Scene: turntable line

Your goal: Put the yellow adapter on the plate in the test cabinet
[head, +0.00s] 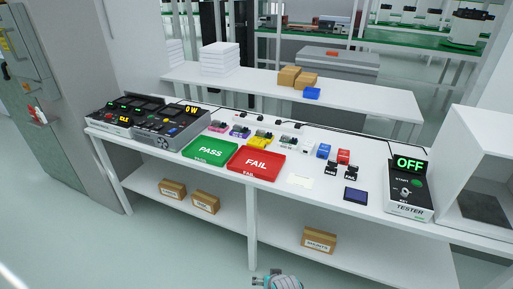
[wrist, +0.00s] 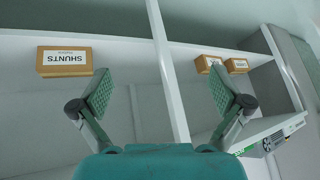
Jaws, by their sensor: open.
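The yellow adapter (head: 260,140) lies on the white bench, behind the red FAIL tray and in a row with a purple and a blue-violet piece. The test cabinet (head: 488,150) is a white open-fronted box at the right end, with a dark flat plate (head: 483,208) on its floor. Nothing shows on the visible part of the plate. My gripper (head: 266,275) is at the bottom edge of the head view, in front of the bench and well apart from the adapter. In the wrist view my gripper (wrist: 158,85) has its fingers spread, with nothing between them.
The green PASS tray (head: 210,149) and red FAIL tray (head: 256,163) lie in front of the adapter. The tester (head: 409,190) reads OFF beside the cabinet. A SHUNTS box (head: 319,239) sits on the lower shelf, also in the wrist view (wrist: 64,62). Bench legs divide the front.

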